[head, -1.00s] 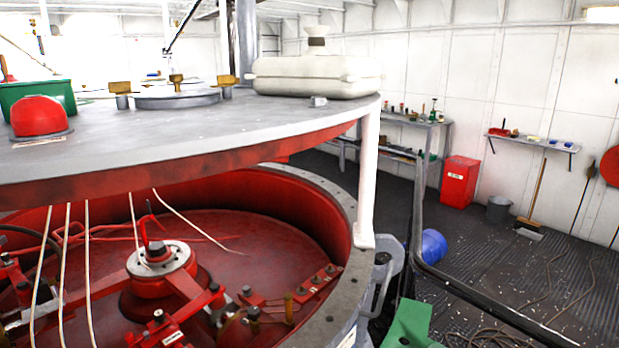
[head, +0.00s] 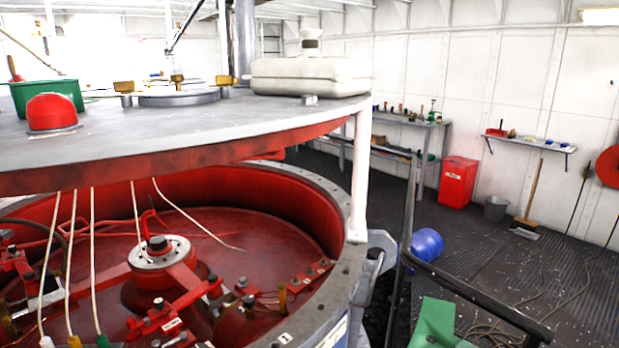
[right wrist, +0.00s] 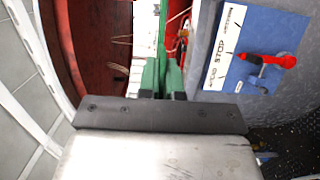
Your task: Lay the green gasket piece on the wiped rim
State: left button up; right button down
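The grey rim (head: 330,300) with bolt holes runs around the open red vessel in the head view. I cannot tell which part is wiped. An angular green part (head: 436,322) shows at the bottom edge, right of the rim; I cannot tell whether it is the gasket piece or part of my arm. In the right wrist view, my right gripper (right wrist: 162,78) has two green finger-like parts close together beyond a dark bar. My left gripper is out of view.
A grey lid (head: 180,130) is raised over the vessel, on a white post (head: 360,180). Cords hang inside. A black handrail (head: 470,292) stands right of the rim. A blue panel (right wrist: 262,50) with a red lever is near my right gripper.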

jog(key=d+r, duration=0.2)
jog(key=d, duration=0.3)
jog(key=s+a+f+m+t+h, duration=0.1)
jog(key=s+a+f+m+h, duration=0.1)
jog(key=s+a, duration=0.4)
jog(key=s+a+f+m+t+h, duration=0.1)
jog(key=s+a+m+h, duration=0.3)
jog(key=s+a+h, duration=0.2)
jog(key=shift+s+a+f+h, duration=0.4)
jog(key=shift+s+a, duration=0.1)
jog(key=shift+a, duration=0.8)
